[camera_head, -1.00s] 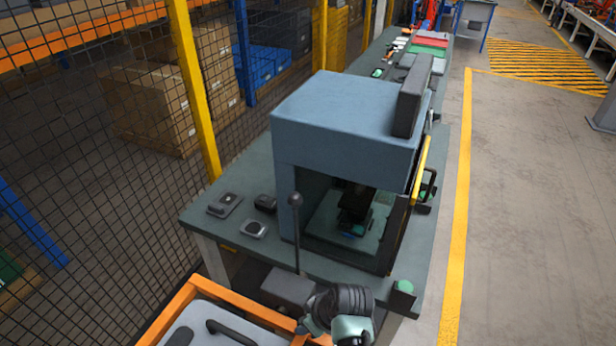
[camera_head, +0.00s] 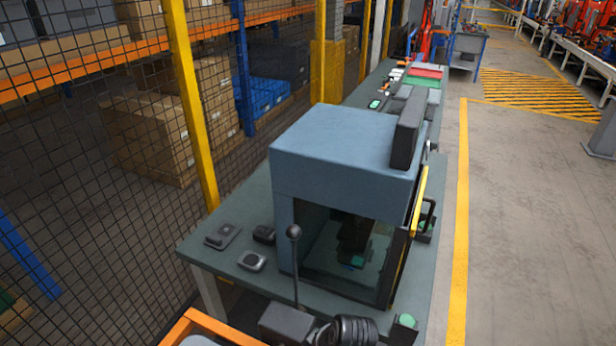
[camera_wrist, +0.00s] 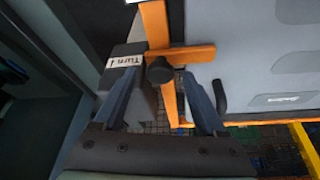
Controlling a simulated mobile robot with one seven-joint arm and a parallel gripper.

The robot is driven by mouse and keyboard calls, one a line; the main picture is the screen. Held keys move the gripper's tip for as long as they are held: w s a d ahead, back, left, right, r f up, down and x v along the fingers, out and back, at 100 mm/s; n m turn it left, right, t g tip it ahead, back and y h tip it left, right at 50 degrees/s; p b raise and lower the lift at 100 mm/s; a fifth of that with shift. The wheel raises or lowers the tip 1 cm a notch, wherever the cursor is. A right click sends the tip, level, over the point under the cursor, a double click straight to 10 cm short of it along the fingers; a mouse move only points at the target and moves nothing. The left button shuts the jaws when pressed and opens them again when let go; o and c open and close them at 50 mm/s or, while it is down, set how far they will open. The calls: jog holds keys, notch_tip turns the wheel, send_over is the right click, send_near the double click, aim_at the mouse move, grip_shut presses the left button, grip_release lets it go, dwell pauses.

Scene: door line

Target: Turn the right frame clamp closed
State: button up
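In the wrist view, my gripper (camera_wrist: 161,82) is open, its two fingers spread with nothing seen held. A round black knob (camera_wrist: 160,70) shows between the fingertips, over an orange crosspiece (camera_wrist: 195,54); I cannot tell whether the fingers touch it. This looks like a frame clamp, but I cannot tell whether it is the right one. Beside it is a dark grey block (camera_wrist: 124,85) with a white label (camera_wrist: 125,61) that seems to read "Turn".
A blue-grey machine housing (camera_head: 345,145) stands on the long bench (camera_head: 225,265). A lever with a ball top (camera_head: 293,232) rises in front of it. Mesh fencing with yellow posts (camera_head: 190,90) is at left.

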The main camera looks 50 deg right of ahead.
jog(key=shift+r, duration=0.1)
jog(key=b+v, duration=0.2)
jog(key=v, duration=1)
jog(key=shift+r, duration=0.4)
jog(key=shift+s, duration=0.1)
